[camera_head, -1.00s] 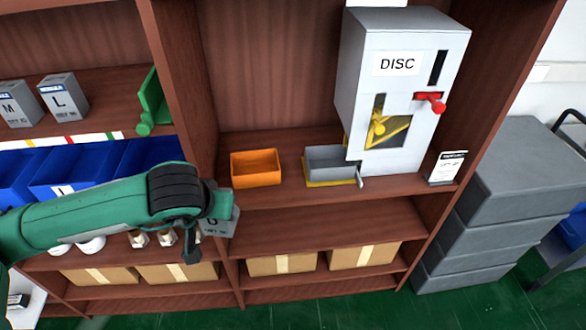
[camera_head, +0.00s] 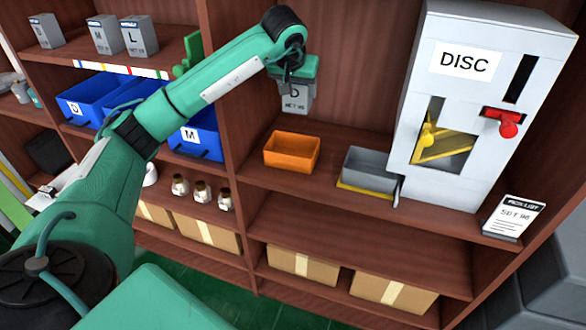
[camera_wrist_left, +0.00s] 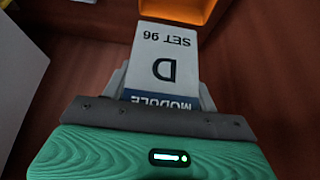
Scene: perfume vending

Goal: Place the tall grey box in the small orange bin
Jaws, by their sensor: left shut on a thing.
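The tall grey box (camera_head: 297,98), marked D, hangs upright in my left gripper (camera_head: 293,80). In the left wrist view the box (camera_wrist_left: 165,65) shows its label "MODULE D SET 96" between the fingers of the gripper (camera_wrist_left: 165,95). The small orange bin (camera_head: 291,152) stands on the middle shelf, and the box is above its back edge, apart from it. Part of the orange bin (camera_wrist_left: 190,10) also shows at the top of the left wrist view. The bin's visible inside is empty. My right gripper is not in view.
A grey tray (camera_head: 368,170) on a yellow base stands right of the bin, beside the white DISC machine (camera_head: 470,120). A pick list card (camera_head: 513,217) stands at the shelf's right. Blue bins (camera_head: 95,98) and grey boxes (camera_head: 140,38) are on the left shelves, beyond an upright panel (camera_head: 222,80).

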